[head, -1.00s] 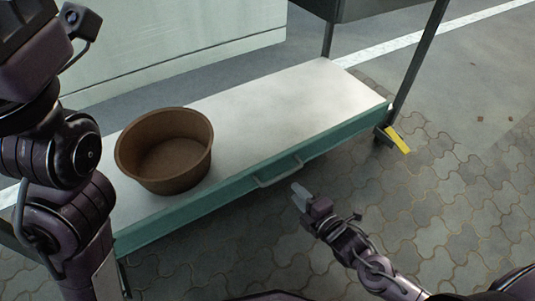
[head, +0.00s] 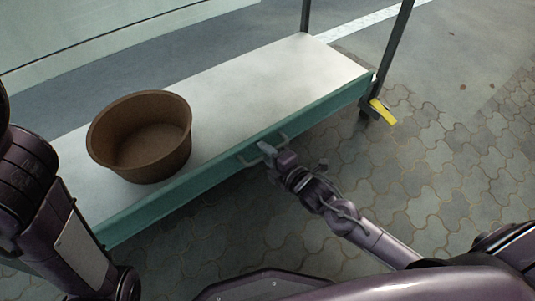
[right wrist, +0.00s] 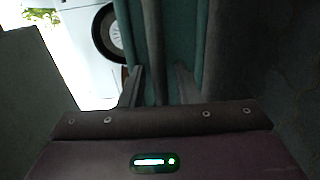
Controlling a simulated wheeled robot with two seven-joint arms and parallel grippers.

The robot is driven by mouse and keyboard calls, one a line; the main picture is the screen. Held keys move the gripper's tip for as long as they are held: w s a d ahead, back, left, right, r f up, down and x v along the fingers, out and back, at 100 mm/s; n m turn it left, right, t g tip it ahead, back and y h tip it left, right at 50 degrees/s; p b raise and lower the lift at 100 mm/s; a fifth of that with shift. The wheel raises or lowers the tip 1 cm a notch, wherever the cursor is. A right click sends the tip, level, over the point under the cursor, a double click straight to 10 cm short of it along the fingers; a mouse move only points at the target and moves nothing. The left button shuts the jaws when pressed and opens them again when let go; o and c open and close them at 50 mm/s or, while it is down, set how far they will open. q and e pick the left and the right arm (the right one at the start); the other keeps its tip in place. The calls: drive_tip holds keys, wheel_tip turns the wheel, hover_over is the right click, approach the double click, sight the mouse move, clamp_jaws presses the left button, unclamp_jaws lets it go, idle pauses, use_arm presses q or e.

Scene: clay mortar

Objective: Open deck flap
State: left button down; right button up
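The deck (head: 255,90) is a long pale board with a teal front edge (head: 185,188) in the head view. A grey bar handle (head: 265,150) is on that edge, right of the middle. My right gripper (head: 267,148) is at the handle and covers part of it. In the right wrist view, its two fingers (right wrist: 160,85) stand apart, with the teal face beyond them. I cannot tell whether the fingers touch the handle. The deck lies flat. My left arm shows at the left, but its gripper is out of view.
A brown round tub (head: 140,137) stands on the left part of the deck. A dark metal post (head: 393,45) and a yellow lever (head: 382,112) are at the right end. The paved ground (head: 440,150) to the right is clear.

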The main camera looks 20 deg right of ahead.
clamp_jaws()
drive_tip(key=shift+f, duration=0.1)
